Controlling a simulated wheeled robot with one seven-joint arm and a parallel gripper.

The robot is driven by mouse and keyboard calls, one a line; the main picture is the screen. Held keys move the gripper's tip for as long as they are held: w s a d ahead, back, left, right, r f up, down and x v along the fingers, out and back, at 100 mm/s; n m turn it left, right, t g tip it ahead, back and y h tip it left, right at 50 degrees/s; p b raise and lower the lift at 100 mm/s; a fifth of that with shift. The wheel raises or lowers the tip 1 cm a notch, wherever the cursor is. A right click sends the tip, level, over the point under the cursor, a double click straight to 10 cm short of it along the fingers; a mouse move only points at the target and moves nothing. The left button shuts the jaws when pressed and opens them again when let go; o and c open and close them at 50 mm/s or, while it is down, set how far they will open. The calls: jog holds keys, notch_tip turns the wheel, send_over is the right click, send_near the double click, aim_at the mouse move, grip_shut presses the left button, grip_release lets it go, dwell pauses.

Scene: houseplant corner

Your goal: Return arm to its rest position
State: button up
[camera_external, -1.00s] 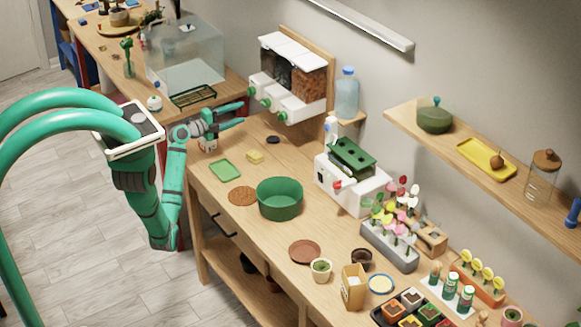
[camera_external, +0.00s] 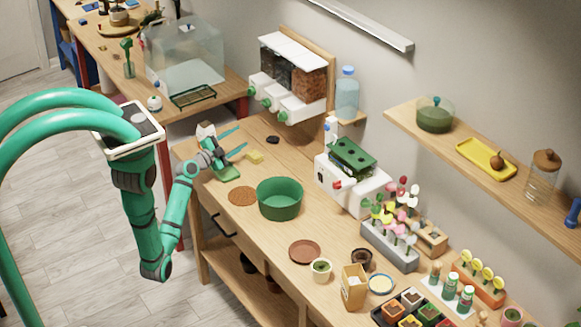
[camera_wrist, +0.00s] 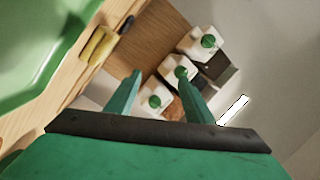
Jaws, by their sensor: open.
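My gripper (camera_external: 236,142) is at the end of my green arm, over the left end of the wooden bench. Its two green fingers are spread apart with nothing between them. In the wrist view, the fingers of my gripper (camera_wrist: 158,88) point towards the white dispenser with green knobs. I cannot tell how far above the tray the gripper is. A yellow sponge-like block (camera_external: 255,157) lies close to the fingertips; it also shows in the wrist view (camera_wrist: 97,46).
A green round pot (camera_external: 279,200) stands on the bench near the arm. The dispenser (camera_external: 287,78) stands behind, a clear tank (camera_external: 186,55) at upper left. A white machine (camera_external: 350,180) and flower planter (camera_external: 389,247) stand to the right. Open floor lies left of the bench.

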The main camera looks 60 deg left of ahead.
jog(key=s+d+f+n+y, duration=0.1)
jog(key=s+d+n, duration=0.1)
jog(key=s+d+f+n+y, duration=0.1)
jog(key=s+d+n, duration=0.1)
jog(key=s, duration=0.1)
jog(key=s+d+f+n+y, duration=0.1)
jog(key=s+d+f+n, duration=0.1)
jog(key=n, duration=0.1)
jog(key=shift+s, duration=0.25)
jog(key=s+d+n, duration=0.1)
jog(key=s+d, duration=0.1)
jog(key=s, duration=0.1)
jog(key=s+d+n, duration=0.1)
jog(key=s+d, duration=0.1)
jog(key=s+d+f+n, duration=0.1)
jog(key=s+d+n, duration=0.1)
jog(key=s+d, duration=0.1)
jog(key=shift+s+f, duration=0.1)
jog(key=shift+s, duration=0.2)
jog(key=s+d+f+m+g+h, duration=0.1)
jog(key=s+d+f+h, duration=0.2)
jog(key=s+d, duration=0.4)
jog(key=s+d+f+m+g+h, duration=0.1)
jog(key=s+d+f+h, duration=0.2)
jog(key=s+d, duration=0.5)
jog(key=s, duration=0.4)
jog(key=shift+d+g+h, duration=0.15)
jog(key=shift+g+h, duration=0.15)
jog(key=shift+h, duration=0.1)
